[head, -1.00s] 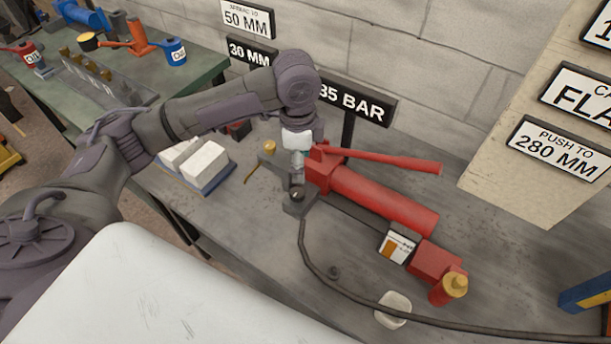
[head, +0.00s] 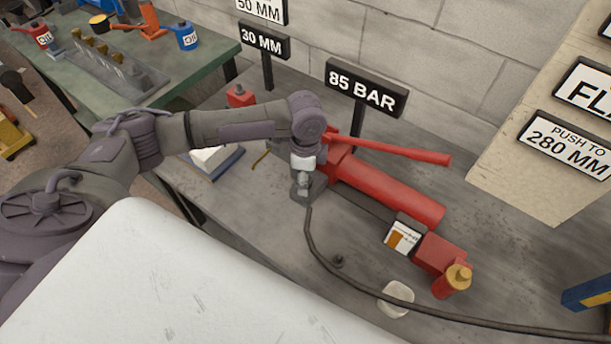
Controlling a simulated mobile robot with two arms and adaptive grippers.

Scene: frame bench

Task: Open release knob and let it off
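The red hand pump (head: 395,195) lies diagonally on the grey bench, with a long red lever (head: 400,150) above its body. A brass cap (head: 459,275) sits on the red block at its lower right end. My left gripper (head: 304,194) points down at the pump's upper left end, over a dark block (head: 312,190) beside the hose end. The fingers are small and partly hidden, so I cannot tell whether they are open or touching anything. I cannot make out a release knob there; my arm and gripper cover that end. My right gripper is not in view.
A black hose (head: 350,283) runs from the dark block across the bench. A pale lump (head: 396,299) lies by it. The 85 BAR sign (head: 367,90) stands behind the pump, and a board with signs (head: 545,140) stands at right.

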